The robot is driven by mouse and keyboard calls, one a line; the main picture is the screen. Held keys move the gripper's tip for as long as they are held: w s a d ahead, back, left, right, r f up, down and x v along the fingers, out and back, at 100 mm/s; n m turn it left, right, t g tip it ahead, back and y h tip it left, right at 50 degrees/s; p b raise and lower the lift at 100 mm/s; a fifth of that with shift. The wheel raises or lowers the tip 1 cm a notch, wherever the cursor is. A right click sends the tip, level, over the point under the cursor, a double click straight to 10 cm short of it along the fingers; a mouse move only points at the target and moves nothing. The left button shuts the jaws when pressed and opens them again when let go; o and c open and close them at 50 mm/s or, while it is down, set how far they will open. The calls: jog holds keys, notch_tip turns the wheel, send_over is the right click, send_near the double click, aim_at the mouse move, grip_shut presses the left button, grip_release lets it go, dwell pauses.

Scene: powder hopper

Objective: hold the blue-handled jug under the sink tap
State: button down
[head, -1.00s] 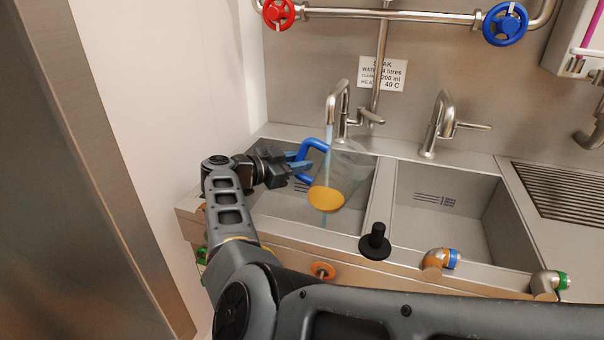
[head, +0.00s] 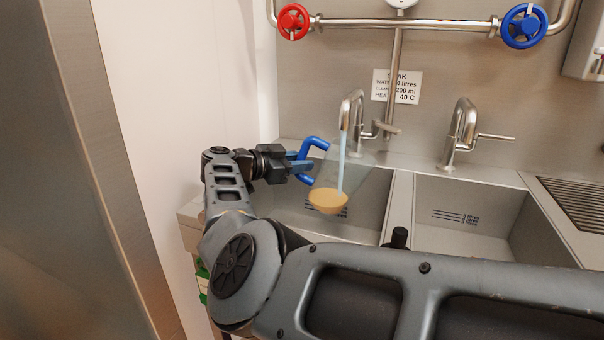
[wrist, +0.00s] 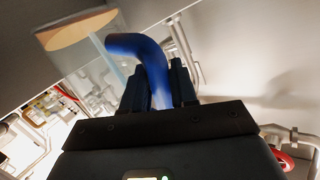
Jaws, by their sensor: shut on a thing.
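The clear jug with the blue handle (head: 314,146) hangs over the left sink basin, slightly tilted. Orange-tan liquid or a coloured base (head: 328,201) shows at its bottom. The left sink tap (head: 351,112) stands behind it, and a pale blue stream of water (head: 342,165) runs from its spout down into the jug. My gripper (head: 300,167) is shut on the blue handle, to the left of the jug. In the wrist view the blue handle (wrist: 150,62) sits between the two dark fingers, and the jug's tan bottom (wrist: 75,32) shows at upper left.
A second tap (head: 462,135) stands over the right basin (head: 470,215). A black knob (head: 399,237) stands at the front of the divider. A pipe with a red valve wheel (head: 293,21) and a blue one (head: 524,26) runs above. A white wall is close on the left.

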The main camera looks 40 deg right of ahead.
jog(key=shift+w+d+b, duration=0.2)
jog(key=shift+w+b, duration=1.3)
jog(key=shift+b, duration=1.8)
jog(key=shift+r, duration=0.1)
jog(key=shift+r+p, duration=0.15)
jog(key=shift+p, duration=0.35)
